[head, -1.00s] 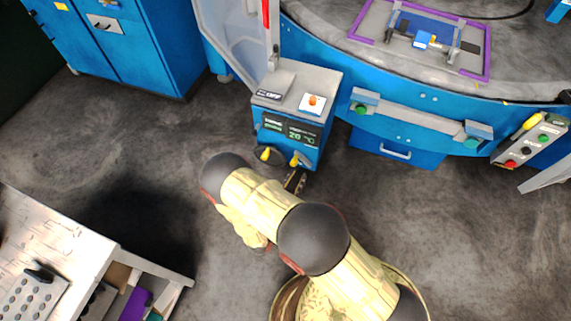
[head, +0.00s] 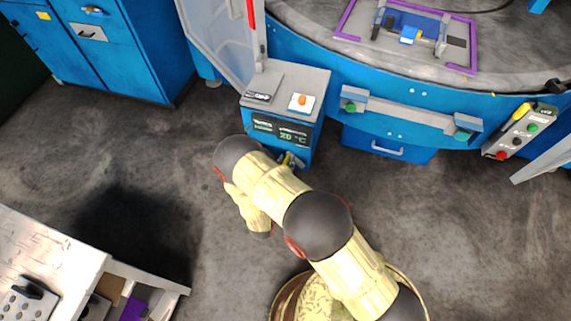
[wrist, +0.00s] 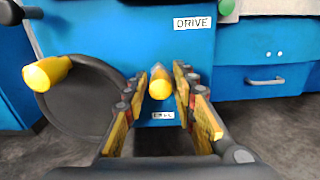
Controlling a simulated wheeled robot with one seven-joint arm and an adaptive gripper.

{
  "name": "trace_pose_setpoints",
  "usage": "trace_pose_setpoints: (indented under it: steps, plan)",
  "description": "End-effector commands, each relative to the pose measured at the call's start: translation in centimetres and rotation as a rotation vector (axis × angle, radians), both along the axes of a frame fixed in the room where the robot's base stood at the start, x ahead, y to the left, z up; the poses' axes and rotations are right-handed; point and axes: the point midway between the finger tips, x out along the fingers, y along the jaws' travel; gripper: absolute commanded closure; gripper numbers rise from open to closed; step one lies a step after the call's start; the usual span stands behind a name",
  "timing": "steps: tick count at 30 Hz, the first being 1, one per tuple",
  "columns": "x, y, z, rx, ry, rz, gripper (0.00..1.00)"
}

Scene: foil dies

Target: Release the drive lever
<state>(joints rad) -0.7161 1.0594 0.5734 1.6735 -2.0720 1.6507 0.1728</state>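The drive lever (wrist: 160,83) ends in a yellow knob on the front of a blue cabinet in the wrist view. A DRIVE label (wrist: 194,23) is above it and a second small label (wrist: 163,115), too blurred to read surely, is below it. My gripper (wrist: 159,84) is open, with one yellow finger on each side of the knob. Narrow gaps seem to show between knob and fingers; contact is not clear.
A dark handwheel (wrist: 85,100) with a yellow handle (wrist: 46,73) sits close left of my gripper. The cabinet top carries an orange button (head: 302,100). A control box (head: 520,130) hangs at right. A workbench (head: 45,250) with an open drawer stands at lower left.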

Motion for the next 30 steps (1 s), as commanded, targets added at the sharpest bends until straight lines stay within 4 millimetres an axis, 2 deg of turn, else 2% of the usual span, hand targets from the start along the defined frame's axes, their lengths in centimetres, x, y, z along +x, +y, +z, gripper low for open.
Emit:
trace_pose_setpoints:
  steps: [5, 18, 30]
  plan:
    - [-0.02, 0.01, 0.01, 0.0, 0.0, 0.0, 0.74]
    - [-0.04, -0.01, 0.0, 0.0, 0.0, -0.001, 0.99]
    - [-0.06, -0.01, -0.01, 0.0, 0.0, -0.001, 1.0]
